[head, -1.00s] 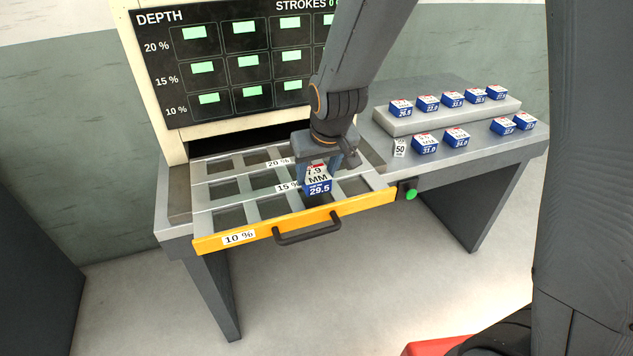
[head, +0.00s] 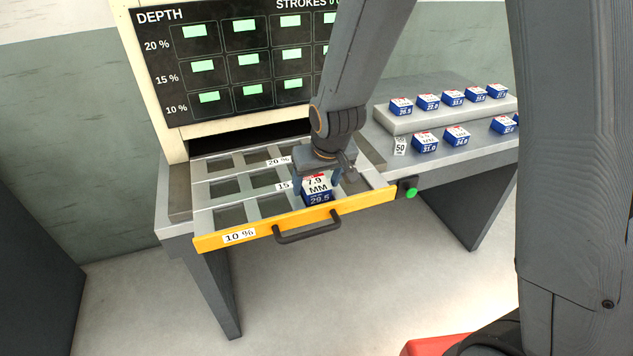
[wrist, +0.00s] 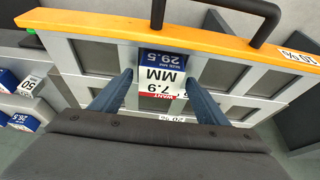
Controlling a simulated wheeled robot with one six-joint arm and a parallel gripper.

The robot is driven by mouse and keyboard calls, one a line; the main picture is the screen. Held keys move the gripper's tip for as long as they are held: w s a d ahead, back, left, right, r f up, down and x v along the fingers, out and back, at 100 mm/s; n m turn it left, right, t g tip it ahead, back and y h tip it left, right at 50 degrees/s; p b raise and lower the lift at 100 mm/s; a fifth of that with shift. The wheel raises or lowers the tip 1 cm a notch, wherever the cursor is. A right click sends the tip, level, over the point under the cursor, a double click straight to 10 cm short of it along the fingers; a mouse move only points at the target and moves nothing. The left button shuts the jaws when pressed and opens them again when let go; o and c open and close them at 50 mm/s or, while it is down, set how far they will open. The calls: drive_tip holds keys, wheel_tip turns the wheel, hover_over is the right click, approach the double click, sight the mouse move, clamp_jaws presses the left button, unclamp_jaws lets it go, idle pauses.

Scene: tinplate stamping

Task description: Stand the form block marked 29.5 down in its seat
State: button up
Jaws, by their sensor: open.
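The form block marked 29.5 (head: 317,190) is blue with a white 7.9 MM label on top. It stands in the drawer's front row, the 10 % row, right behind the yellow front; how deep it sits is hard to tell. It also shows in the wrist view (wrist: 163,64), label upward. My gripper (head: 322,178) is just above and around the block. In the wrist view, my open fingers (wrist: 157,77) are either side of it, with a clear gap on the left and almost none on the right. The seat under the block is hidden.
The open drawer (head: 225,240) has empty seats around the block and a dark handle (head: 308,232) in front. The press display (head: 235,65) rises behind. Several other blue blocks stand on the bench and its raised step (head: 440,117) at right. A green button (head: 411,193) is beside the drawer.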

drive_tip(key=shift+r, duration=0.15)
drive_tip(key=shift+r, duration=0.25)
drive_tip(key=b+v, duration=0.2)
drive_tip(key=v, duration=0.9)
drive_tip(key=s+d+f+m+g, duration=0.1)
drive_tip(key=s+d+f, duration=0.2)
drive_tip(key=s+d, duration=0.2)
drive_tip(key=s+d+f+m+g+h, duration=0.1)
drive_tip(key=s+d+f+m, duration=0.1)
drive_tip(key=s+d+f, duration=0.2)
drive_tip(key=s+d, duration=0.2)
drive_tip(key=d, duration=0.2)
drive_tip(key=shift+d+f+g, duration=0.2)
drive_tip(key=shift+d+g, duration=0.2)
drive_tip(key=shift+s, duration=0.1)
